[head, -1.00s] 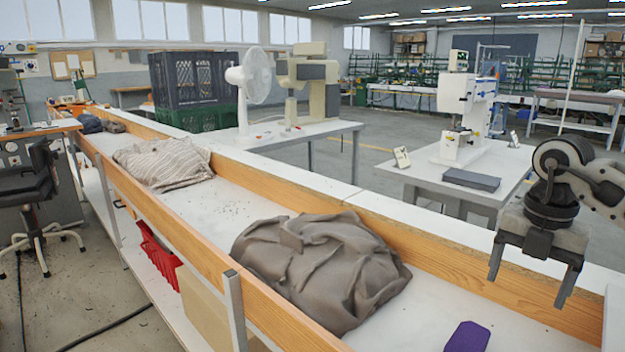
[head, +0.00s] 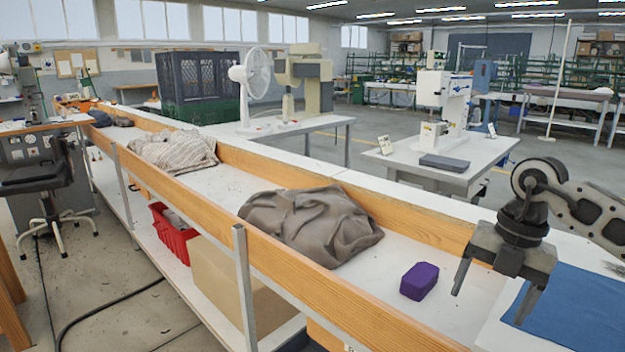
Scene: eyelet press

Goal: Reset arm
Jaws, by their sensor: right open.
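My right gripper (head: 497,293) is at the right of the head view, pointing down. Its two fingers are spread apart with nothing between them. It hangs above the right end of the long white trough, to the right of a purple block (head: 419,281) lying on the trough floor. My right arm comes in from the right edge. My left gripper is not in view.
A wood-sided trough (head: 208,182) runs away to the left, holding a crumpled brown cloth (head: 310,226) and a striped cloth (head: 172,151). A blue sheet (head: 580,311) lies at the right. A white press (head: 443,105) stands on a table behind.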

